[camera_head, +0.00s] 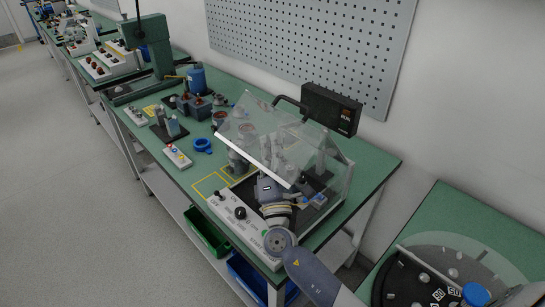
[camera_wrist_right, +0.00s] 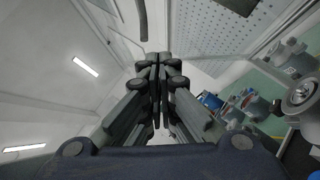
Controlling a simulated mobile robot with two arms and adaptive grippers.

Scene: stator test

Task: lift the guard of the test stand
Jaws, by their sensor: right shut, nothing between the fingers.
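The test stand (camera_head: 238,217) is on the green bench, with a white front panel carrying knobs. Its clear guard (camera_head: 313,143) is tilted up, with its white front edge (camera_head: 250,158) raised above the stand's base. A dark curved handle (camera_head: 291,103) shows at the guard's top; a dark curved bar shows at the top of the right wrist view. My right gripper (camera_wrist_right: 157,62) is shut and empty, its fingers pointing upward. In the head view its body is over the stand at the guard's white edge; the fingertips are hard to make out through the clear panel. My left gripper is out of view.
A dark display box (camera_head: 332,108) stands behind the guard. Left of the stand are a blue ring (camera_head: 202,145), a button box (camera_head: 178,157) and a green press (camera_head: 146,62). A round dark fixture (camera_head: 425,283) is on another bench at lower right.

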